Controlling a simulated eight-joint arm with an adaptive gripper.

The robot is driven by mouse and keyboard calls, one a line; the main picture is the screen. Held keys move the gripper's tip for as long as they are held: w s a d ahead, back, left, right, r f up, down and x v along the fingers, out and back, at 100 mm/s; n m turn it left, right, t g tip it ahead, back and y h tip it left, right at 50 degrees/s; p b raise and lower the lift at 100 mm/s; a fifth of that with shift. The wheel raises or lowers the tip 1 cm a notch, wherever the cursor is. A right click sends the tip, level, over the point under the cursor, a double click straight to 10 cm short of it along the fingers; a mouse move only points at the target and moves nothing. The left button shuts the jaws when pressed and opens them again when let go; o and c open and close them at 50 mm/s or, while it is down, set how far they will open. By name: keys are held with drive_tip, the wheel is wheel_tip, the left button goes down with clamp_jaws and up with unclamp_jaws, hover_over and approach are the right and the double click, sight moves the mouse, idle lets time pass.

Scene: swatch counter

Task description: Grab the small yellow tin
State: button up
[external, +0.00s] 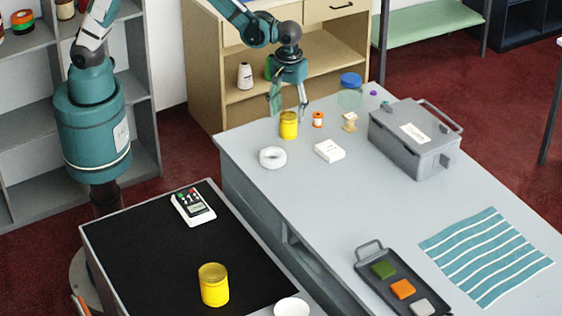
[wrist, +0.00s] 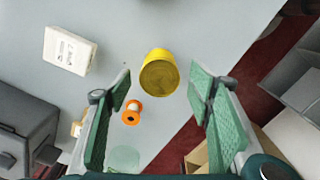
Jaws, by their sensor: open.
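A small yellow tin (external: 289,129) stands upright on the grey counter near its far left edge. In the wrist view the tin (wrist: 158,72) shows beyond and between the finger pads. My gripper (external: 290,106) is open above it with nothing held, fingers pointing down. In the wrist view my gripper (wrist: 162,100) has its two green pads spread wide, one on each side. A second yellow tin (external: 214,288), which looks larger, stands on the black mat at the front.
Close to the tin are an orange spool (external: 318,120), a white box (external: 329,151), a white ring (external: 272,158) and a blue-lidded jar (external: 350,92). A grey toolbox (external: 405,150) stands to the right. The counter's middle is clear.

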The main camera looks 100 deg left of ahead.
sight(289, 123)
drive_tip(key=shift+f, duration=0.1)
drive_tip(key=shift+f, duration=2.5)
drive_tip(key=shift+c, duration=0.5)
drive_tip(key=c, duration=1)
